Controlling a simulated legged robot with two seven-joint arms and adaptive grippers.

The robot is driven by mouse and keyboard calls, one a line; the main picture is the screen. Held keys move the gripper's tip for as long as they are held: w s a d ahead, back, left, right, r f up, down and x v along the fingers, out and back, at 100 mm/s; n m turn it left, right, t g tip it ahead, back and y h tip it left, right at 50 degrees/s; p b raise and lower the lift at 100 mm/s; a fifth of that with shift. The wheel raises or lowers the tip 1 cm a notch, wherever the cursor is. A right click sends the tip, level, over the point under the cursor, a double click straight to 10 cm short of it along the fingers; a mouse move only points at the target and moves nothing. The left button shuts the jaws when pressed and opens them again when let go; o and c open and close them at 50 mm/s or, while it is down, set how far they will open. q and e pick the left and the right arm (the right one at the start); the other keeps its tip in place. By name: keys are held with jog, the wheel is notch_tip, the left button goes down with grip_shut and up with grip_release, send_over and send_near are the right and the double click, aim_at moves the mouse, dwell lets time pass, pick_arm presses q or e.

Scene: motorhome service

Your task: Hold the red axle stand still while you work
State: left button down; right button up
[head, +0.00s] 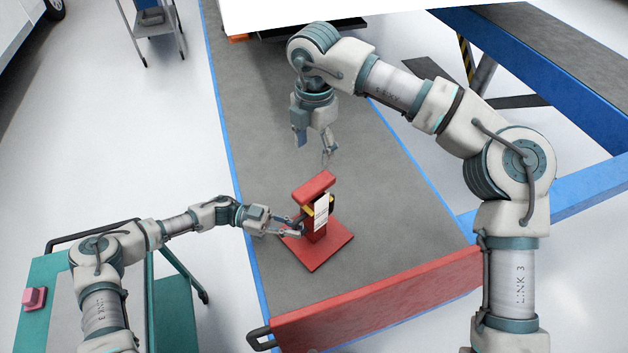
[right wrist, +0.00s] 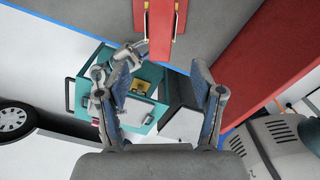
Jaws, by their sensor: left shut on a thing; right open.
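The red axle stand (head: 316,253) stands upright on the grey surface, with a square base, a post and a flat red top. A white label and a yellow-and-black band show on its post. My left gripper (head: 298,228) comes in from the left and is shut on the stand at its post. The exact contact is partly hidden. My right gripper (head: 314,150) is open and empty, pointing down beyond the stand's top, apart from it. In the right wrist view, its open fingers (right wrist: 162,70) have nothing between them, and the red stand (right wrist: 160,40) shows at the top edge.
A teal cart (head: 175,310) stands at lower left, with a pink block (head: 34,298). A blue frame (head: 545,195) stands at right. The surface around the stand is clear.

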aim_at(315, 184)
jog(key=shift+m, duration=0.5)
notch_tip(315, 184, down, 12)
jog(key=shift+d+r, duration=0.1)
jog(key=shift+c, duration=0.3)
grip_shut()
